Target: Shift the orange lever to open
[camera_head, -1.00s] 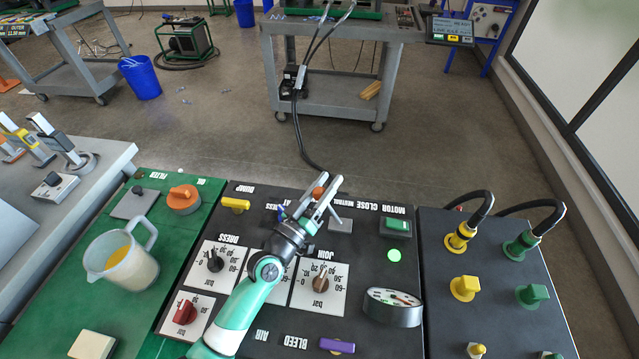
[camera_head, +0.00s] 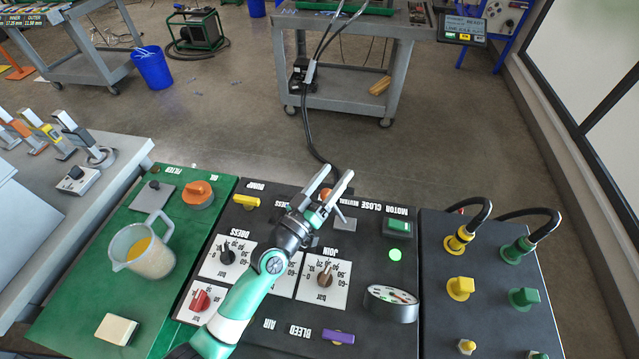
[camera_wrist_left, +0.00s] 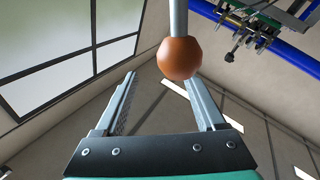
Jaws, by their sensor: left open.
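The orange lever has a round orange ball knob (camera_wrist_left: 179,58) on a grey rod in the left wrist view. The knob sits between the two fingers of my left gripper (camera_wrist_left: 158,85), closer to the right-hand one, with no clear grip on it. In the head view, my left gripper (camera_head: 338,172) is open over the back of the black panel, by the CLOSE and NEUTRAL labels. A bit of the orange knob (camera_head: 325,193) shows between its fingers. The lever's rod and base are mostly hidden behind the gripper there. My right gripper is not in view.
A green button (camera_head: 396,227) with a lit lamp below it and a round gauge (camera_head: 391,303) stand to the right. A yellow handle (camera_head: 246,202) and a grey-brown JOIN knob (camera_head: 325,275) are nearby. A jug (camera_head: 142,248) stands on the green panel at left.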

